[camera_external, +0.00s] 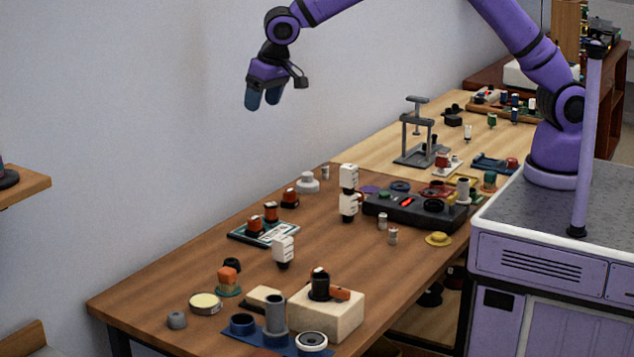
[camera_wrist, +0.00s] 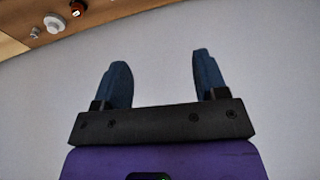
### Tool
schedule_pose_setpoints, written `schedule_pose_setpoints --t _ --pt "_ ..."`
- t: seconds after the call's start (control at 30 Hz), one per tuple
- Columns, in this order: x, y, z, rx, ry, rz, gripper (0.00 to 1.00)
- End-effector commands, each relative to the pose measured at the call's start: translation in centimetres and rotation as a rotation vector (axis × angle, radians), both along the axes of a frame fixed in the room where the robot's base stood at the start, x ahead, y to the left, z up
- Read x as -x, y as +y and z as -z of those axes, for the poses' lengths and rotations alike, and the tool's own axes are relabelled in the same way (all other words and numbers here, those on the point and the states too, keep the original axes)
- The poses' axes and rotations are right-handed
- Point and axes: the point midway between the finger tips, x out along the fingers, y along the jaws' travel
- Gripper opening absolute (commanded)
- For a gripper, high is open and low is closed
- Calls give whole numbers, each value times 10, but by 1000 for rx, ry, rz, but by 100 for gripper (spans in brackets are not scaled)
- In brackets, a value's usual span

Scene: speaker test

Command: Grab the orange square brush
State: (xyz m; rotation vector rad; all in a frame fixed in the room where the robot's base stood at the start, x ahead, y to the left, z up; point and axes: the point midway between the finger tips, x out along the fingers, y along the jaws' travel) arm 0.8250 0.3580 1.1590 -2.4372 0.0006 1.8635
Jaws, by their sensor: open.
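An orange block-shaped piece (camera_external: 228,275), which looks like the orange square brush, stands on a round teal base near the left front of the brown table. A smaller orange piece (camera_external: 340,293) lies on a cream block; its shape is hard to make out. My gripper (camera_external: 262,98) is high above the far part of the table, near the wall, well away from both. Its two blue fingers are apart and empty in the wrist view (camera_wrist: 161,75). Neither orange piece can be made out in the wrist view.
The brown table (camera_external: 180,262) holds several close-set items. Near the orange block are a black round piece (camera_external: 232,264), a cream-topped tin (camera_external: 206,303) and a blue tray (camera_external: 268,338) with cylinders. A cream block (camera_external: 328,318) stands right of them. A grey press (camera_external: 417,130) stands farther back.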

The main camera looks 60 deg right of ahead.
Motion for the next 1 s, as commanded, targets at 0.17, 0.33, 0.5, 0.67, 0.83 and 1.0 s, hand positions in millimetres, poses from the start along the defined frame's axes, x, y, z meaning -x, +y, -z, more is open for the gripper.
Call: schedule_pose_setpoints --t 0.17,0.33,0.5,0.67,0.83,1.0 --pt "5 72 70 21 7 -15 66" --pt "21 132 137 39 4 -25 66" --pt "43 179 198 52 -1 -38 66" --pt "59 203 232 58 -4 -45 66" --pt "62 209 250 60 -5 -45 66" --pt "56 209 274 60 -5 -45 66"
